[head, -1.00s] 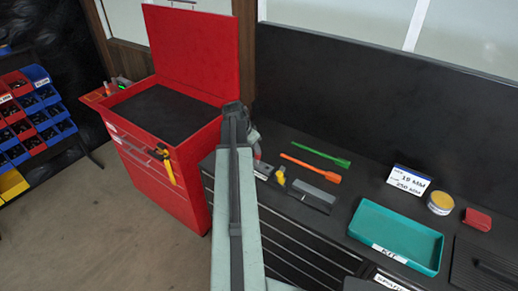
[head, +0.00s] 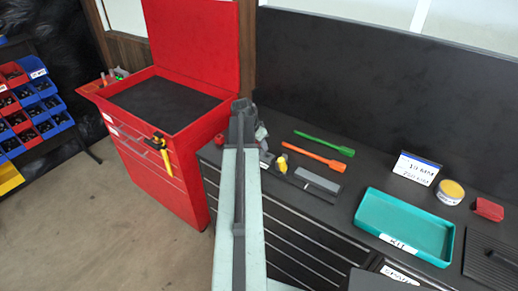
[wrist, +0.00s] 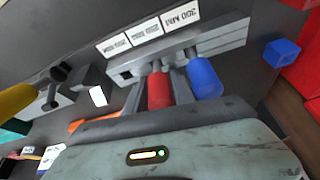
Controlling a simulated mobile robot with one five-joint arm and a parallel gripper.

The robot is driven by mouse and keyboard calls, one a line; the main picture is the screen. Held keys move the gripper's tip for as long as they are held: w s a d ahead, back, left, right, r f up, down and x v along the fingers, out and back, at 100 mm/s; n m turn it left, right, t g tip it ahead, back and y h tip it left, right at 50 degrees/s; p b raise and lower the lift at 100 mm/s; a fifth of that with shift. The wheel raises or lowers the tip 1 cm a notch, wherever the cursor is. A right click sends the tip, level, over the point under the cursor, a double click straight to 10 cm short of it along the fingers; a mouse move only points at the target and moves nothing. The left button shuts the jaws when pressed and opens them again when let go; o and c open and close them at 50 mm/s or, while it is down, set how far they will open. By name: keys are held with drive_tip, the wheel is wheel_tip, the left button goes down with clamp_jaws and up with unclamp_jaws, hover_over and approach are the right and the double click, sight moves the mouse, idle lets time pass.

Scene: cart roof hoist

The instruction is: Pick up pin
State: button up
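Several coloured handles, which look like pins, show in the wrist view. A red one (wrist: 159,90) stands beside a blue one (wrist: 205,78) at a grey rack (wrist: 215,38) with millimetre labels. A yellow one (wrist: 14,100) is at the left edge. I cannot tell which pin is meant. My gripper (wrist: 157,88) has its two grey fingers apart, one on each side of the red handle. I see no clear contact with it. In the head view my gripper (head: 241,110) is over the left end of the black bench, and the arm hides part of the rack.
On the bench (head: 375,185) lie a green tool (head: 325,144), an orange tool (head: 318,162), a yellow piece (head: 282,164) and a teal kit tray (head: 372,212). A red cabinet (head: 180,175) stands close on the left. A blue block (wrist: 282,52) is right of the rack.

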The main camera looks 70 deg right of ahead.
drive_tip(key=shift+r, duration=0.1)
clamp_jaws()
idle(1.2)
